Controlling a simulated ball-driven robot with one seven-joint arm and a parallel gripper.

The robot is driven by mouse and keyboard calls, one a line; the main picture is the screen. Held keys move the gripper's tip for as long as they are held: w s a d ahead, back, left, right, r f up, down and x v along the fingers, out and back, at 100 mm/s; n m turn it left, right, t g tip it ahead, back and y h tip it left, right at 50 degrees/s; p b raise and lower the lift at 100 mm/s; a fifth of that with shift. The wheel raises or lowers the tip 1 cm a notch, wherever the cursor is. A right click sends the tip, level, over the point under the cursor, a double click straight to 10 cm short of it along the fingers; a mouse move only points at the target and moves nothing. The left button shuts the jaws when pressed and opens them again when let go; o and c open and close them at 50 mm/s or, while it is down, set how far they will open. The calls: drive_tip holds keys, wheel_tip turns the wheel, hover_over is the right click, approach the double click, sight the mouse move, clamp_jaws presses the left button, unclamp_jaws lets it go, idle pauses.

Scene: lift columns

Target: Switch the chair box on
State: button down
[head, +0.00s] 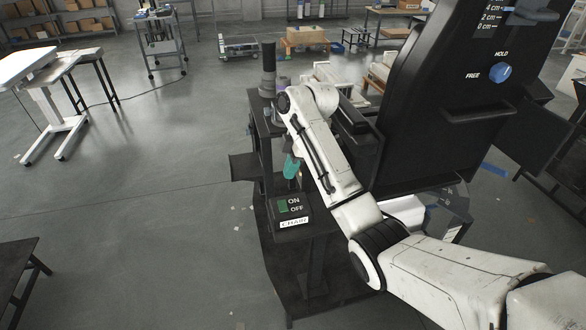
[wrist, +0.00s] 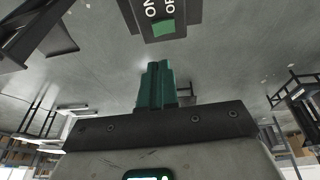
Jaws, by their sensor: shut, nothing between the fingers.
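The chair box (head: 305,219) is a small dark box with the labels ON, OFF and CHAIR, on a dark stand in the middle of the head view. Its green switch (head: 283,206) sits left of the ON and OFF labels; which way it is set I cannot tell. In the wrist view the box (wrist: 184,19) shows upside down at the top edge, partly cut off, with its green switch (wrist: 163,28). My gripper (head: 291,172) has teal fingers, shut and empty, just behind and above the box. In the wrist view the fingers (wrist: 155,80) point towards the switch, with a visible gap.
A large black chair-like unit (head: 425,90) with a blue HOLD/FREE knob (head: 500,72) stands right of my arm. A dark upright post (head: 268,60) rises behind the box. A dark table corner (head: 18,262) is at lower left. The floor left of the stand is open.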

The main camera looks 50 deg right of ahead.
drive_tip(key=p, duration=0.1)
hover_over(282, 200)
drive_tip(key=s, duration=0.1)
wheel_tip(282, 200, down, 8)
drive_tip(key=shift+f, duration=0.2)
drive_tip(key=shift+w+d+f, duration=0.1)
drive_tip(key=shift+f, duration=0.55)
drive_tip(key=shift+w+d+f+b, duration=0.15)
drive_tip(key=shift+w+f+b, duration=0.1)
drive_tip(key=shift+f+b, duration=0.4)
drive_tip(key=shift+r+p, duration=0.25)
drive_tip(key=shift+p, duration=0.05)
drive_tip(key=shift+s, duration=0.1)
drive_tip(key=shift+s+p, duration=0.1)
drive_tip(key=shift+p, duration=0.2)
